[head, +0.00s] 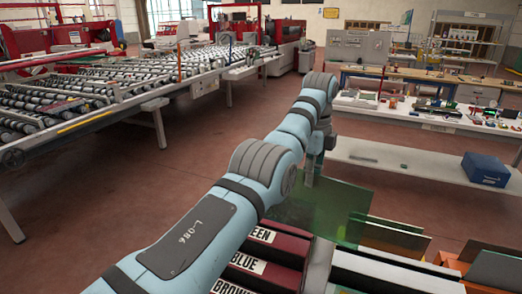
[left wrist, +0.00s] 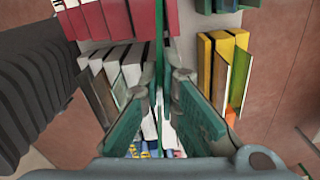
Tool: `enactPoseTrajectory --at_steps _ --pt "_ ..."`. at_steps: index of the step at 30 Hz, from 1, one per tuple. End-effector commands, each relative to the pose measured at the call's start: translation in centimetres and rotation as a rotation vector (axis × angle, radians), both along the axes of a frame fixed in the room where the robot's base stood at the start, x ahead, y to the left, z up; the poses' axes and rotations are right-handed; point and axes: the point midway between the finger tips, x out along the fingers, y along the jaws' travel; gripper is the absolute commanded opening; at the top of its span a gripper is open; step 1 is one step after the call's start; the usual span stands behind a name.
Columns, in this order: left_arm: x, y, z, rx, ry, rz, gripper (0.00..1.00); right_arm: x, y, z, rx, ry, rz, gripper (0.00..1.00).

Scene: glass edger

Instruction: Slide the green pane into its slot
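My left arm reaches across the head view, and my left gripper (head: 311,172) is partly hidden behind its own wrist. A translucent green pane (head: 338,212) stands upright just below and right of it. In the left wrist view the green pane (left wrist: 159,45) shows edge-on as a thin line between the two fingers of my left gripper (left wrist: 162,88), which are closed in on it. Label strips reading GREEN (head: 263,236), BLUE and BROWN lie below my arm, with GREEN partly covered. The pane's lower edge and the slot are hidden. My right gripper is not in view.
More greenish and brown panes (head: 392,238) stand right of the held pane, with orange ones (head: 449,262) further right. A white bench (head: 400,168) with a blue box (head: 485,169) stands behind. A roller table (head: 90,90) is at left, with open floor between.

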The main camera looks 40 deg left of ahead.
Motion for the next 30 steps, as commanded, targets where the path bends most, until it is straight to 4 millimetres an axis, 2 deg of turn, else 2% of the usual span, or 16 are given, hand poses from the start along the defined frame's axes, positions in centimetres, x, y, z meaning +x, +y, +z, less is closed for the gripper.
enactPoseTrajectory --at_steps 1,9,15,21,30 --pt "-0.1 1.2 0.8 0.000 -0.003 0.013 0.00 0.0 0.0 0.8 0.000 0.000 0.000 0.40" --pt "-1.7 8.6 2.3 0.001 -0.011 0.090 0.00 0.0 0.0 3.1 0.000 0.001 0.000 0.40" --pt "-3.0 12.6 3.0 0.005 -0.016 0.132 0.00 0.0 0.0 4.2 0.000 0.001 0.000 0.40" --pt "-3.7 14.2 3.1 0.007 -0.018 0.148 0.00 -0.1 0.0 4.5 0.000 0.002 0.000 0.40" --pt "-3.7 14.3 2.9 0.007 -0.017 0.148 0.00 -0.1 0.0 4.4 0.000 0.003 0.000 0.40"
